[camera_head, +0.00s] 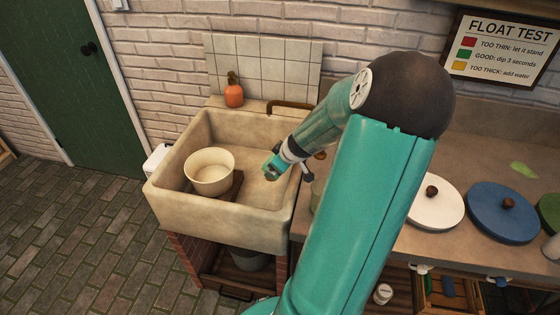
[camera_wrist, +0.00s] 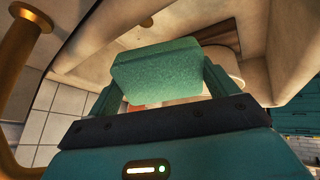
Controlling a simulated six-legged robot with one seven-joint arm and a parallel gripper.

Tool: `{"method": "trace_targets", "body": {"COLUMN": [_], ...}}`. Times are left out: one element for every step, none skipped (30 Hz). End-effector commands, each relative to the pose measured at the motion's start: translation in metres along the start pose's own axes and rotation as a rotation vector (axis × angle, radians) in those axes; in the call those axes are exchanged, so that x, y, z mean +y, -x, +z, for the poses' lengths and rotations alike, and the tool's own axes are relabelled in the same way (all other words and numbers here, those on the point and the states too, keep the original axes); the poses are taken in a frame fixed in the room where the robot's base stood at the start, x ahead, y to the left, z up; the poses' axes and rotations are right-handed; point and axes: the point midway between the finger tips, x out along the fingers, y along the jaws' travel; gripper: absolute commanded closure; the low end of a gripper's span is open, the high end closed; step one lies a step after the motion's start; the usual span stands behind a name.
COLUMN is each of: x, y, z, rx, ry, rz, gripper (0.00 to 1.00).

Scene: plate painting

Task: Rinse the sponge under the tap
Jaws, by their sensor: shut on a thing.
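A green sponge (camera_wrist: 155,72) is held between the two fingers of my gripper (camera_wrist: 160,85) in the wrist view. In the head view my gripper (camera_head: 272,170) hangs over the right side of the stone sink (camera_head: 215,222), and the sponge is small and hard to tell from it. The brass tap (camera_head: 290,105) rises at the sink's back right, partly hidden by my arm. It also shows at the left of the wrist view (camera_wrist: 20,50), beside the sponge. I cannot see any running water.
A cream bowl (camera_head: 209,180) stands in the sink on a brown block (camera_head: 235,185), left of my gripper. An orange bottle (camera_head: 233,93) is on the back ledge. White (camera_head: 437,212) and blue (camera_head: 495,215) lidded pots stand on the right counter.

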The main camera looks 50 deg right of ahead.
Motion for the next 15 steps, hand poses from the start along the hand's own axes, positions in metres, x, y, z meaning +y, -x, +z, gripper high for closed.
{"method": "trace_targets", "body": {"x": [0.001,0.003,0.004,0.004,0.006,0.007,0.008,0.009,0.011,0.012,0.013,0.015,0.015,0.017,0.018], "y": [-0.003,-0.005,-0.008,-0.010,-0.012,-0.015,-0.017,-0.019,-0.022,-0.024,-0.026,-0.029,-0.031,-0.033,-0.036], "z": [-0.003,-0.004,-0.007,-0.008,-0.010,-0.013,-0.014,-0.016,-0.019,-0.020,-0.022,-0.024,-0.026,-0.028,-0.030], "rx": [0.001,0.000,0.000,0.000,0.000,0.001,0.000,0.000,0.001,0.000,0.000,0.000,0.000,0.000,0.000], "ry": [0.002,0.001,0.002,0.002,0.002,0.002,0.002,0.001,0.002,0.001,0.002,0.002,0.003,0.002,0.002], "rz": [-0.001,0.000,-0.001,-0.001,-0.001,-0.001,-0.001,-0.001,-0.001,-0.001,-0.002,-0.001,-0.001,-0.001,-0.002], "gripper": [0.33,0.33,0.33,0.33,0.33,0.33,0.33,0.33,0.33,0.33,0.33,0.33,0.33,0.33,0.33]}}
